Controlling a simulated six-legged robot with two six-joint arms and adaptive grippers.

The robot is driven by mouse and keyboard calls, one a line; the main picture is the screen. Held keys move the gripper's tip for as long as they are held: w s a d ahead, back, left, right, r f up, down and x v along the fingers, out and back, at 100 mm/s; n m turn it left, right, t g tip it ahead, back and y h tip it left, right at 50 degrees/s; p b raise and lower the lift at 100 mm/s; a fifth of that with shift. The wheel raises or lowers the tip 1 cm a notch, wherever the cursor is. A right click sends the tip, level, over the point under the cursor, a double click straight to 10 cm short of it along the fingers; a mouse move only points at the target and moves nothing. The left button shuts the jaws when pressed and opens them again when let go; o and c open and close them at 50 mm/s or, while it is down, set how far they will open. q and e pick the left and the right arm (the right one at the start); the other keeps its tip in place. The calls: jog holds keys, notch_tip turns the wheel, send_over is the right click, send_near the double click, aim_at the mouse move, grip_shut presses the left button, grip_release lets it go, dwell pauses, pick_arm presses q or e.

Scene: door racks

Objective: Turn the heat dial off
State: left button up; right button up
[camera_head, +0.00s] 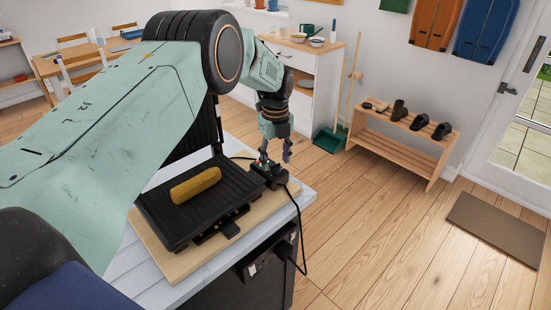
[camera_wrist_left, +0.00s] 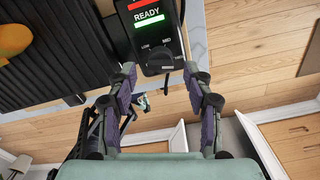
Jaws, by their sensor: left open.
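The heat dial (camera_wrist_left: 160,66) is a dark round knob on a black control box (camera_wrist_left: 146,36) in the left wrist view. LOW and MID labels show above it, with a lit green READY strip and a red strip further up. I cannot tell which mark the knob points to. In the head view the control box (camera_head: 268,173) sits at the right end of the open black grill (camera_head: 166,214). My left gripper (camera_head: 275,150) is over the box, pointing down. Its open fingers (camera_wrist_left: 160,72) are on either side of the dial, apart from each other and empty. My right gripper is out of view.
A golden-brown loaf-like item (camera_head: 196,185) lies on the lower grill plate. The grill stands on a wooden board (camera_head: 160,250) on a white counter (camera_head: 185,292). A black cable (camera_head: 299,235) hangs over the counter's edge. Clear wooden floor lies to the right, before a shoe bench (camera_head: 405,138).

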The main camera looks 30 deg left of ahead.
pick_arm(q)
jog(key=shift+w+d+f, duration=0.15)
jog(key=shift+f, duration=0.7)
jog(key=shift+s+a+r, duration=0.2)
jog(key=shift+s, duration=0.2)
jog(key=shift+c, duration=0.3)
jog(key=shift+w+d+f, duration=0.15)
jog(key=shift+w+f, duration=0.05)
jog(key=shift+w, duration=0.2)
jog(key=c, duration=0.4)
jog(key=shift+s+r, duration=0.1)
jog(key=shift+s, duration=0.05)
jog(key=c, duration=0.5)
grip_shut()
